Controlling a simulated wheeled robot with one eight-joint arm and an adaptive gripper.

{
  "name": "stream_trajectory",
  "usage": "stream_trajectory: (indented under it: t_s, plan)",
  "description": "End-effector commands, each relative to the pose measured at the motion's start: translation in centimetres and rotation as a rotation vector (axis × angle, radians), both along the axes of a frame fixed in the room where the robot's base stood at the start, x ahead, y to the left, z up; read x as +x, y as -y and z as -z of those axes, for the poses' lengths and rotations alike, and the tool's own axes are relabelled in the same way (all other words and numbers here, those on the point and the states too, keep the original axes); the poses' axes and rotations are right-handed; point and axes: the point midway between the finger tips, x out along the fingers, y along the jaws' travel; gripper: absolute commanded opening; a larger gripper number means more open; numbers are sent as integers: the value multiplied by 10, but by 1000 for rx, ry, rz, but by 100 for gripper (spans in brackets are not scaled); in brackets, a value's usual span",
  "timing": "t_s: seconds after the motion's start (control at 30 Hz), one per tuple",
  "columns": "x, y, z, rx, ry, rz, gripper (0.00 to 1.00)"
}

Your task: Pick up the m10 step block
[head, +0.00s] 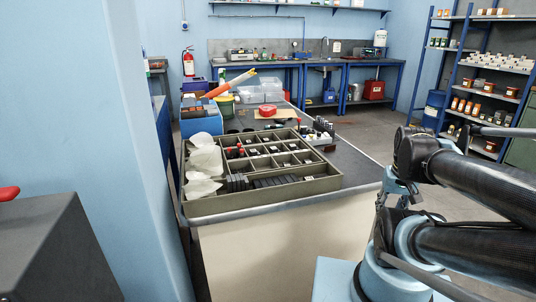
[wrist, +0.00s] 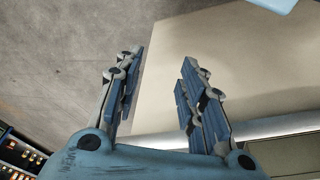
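A grey-green compartment tray (head: 290,192) lies on the bench, with small dark, metallic, red and white parts in its cells. A row of dark blocks (head: 285,181) lies in its front compartment. I cannot tell which part is the m10 step block; the pieces are too small to identify. My gripper (wrist: 162,58) shows in the wrist view with its two blue-padded fingers apart and nothing between them. Beyond the fingers are grey floor and the pale bench side, with no block. In the head view I cannot make out the gripper fingers; my arm is at the right.
The tray sits on a dark bench top (head: 352,170) with free room to its right. Crumpled white bags (head: 205,160) lie on its left side. A small rack of parts (head: 320,133) stands behind it. A blue wall corner (head: 150,160) rises close at left.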

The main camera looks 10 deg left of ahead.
Motion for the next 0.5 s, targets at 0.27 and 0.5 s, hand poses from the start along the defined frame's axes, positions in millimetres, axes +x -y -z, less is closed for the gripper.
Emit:
stream_trajectory:
  t_s: [0.27, 0.5]
  plan:
    - [0, 0, 0, 0, 0, 0, 37]
    - [13, -16, -34, 22, -2, 51, 37]
